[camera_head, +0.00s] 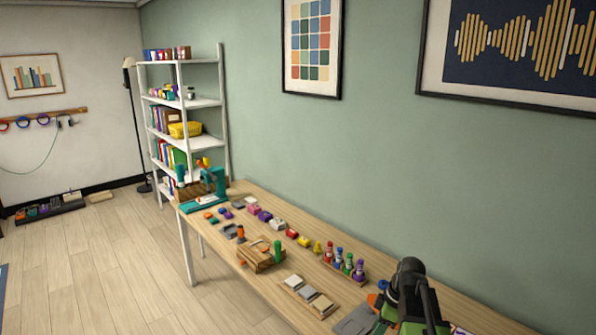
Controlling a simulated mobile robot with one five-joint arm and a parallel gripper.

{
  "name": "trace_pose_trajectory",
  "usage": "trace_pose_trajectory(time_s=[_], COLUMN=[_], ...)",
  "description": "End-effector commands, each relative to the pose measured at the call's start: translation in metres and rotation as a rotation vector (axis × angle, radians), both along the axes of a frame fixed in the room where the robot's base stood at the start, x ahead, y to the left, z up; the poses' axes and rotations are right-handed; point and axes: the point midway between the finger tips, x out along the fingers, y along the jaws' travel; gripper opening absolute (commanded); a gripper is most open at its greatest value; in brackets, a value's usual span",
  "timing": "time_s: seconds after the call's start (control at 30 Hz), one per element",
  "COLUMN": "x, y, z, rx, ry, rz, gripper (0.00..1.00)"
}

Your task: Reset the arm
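A black, rounded, jointed shape with green parts (410,290) rises at the lower right, over the near end of the workbench. It may be part of my arm, but I cannot tell for sure. No gripper fingers can be made out, so whether my gripper is open or holds anything does not show. The bottom edge of the picture cuts this shape off.
A wooden workbench (330,312) runs along the green wall. It carries a teal machine (208,190), a wooden block (262,256), a row of coloured pegs (345,262), a tray of flat blocks (309,297) and small coloured pieces. Shelves (190,102) stand behind.

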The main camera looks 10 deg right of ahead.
Motion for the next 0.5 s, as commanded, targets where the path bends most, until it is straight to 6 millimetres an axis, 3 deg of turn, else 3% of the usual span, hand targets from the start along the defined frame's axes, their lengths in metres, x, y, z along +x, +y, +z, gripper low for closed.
trace_pose_trajectory(time_s=[0.03,0.1,0.27,0.37,0.5], x=[-0.004,-0.008,-0.030,-0.044,-0.057], y=[0.037,0.078,0.150,0.166,0.154], z=[-0.012,-0.019,-0.034,-0.037,-0.036], rx=[-0.017,-0.044,-0.118,-0.161,-0.202], ry=[0.020,0.049,0.106,0.132,0.157], rz=[0.003,-0.026,-0.183,-0.353,-0.653], gripper=[0.40,0.40,0.40,0.40,0.40])
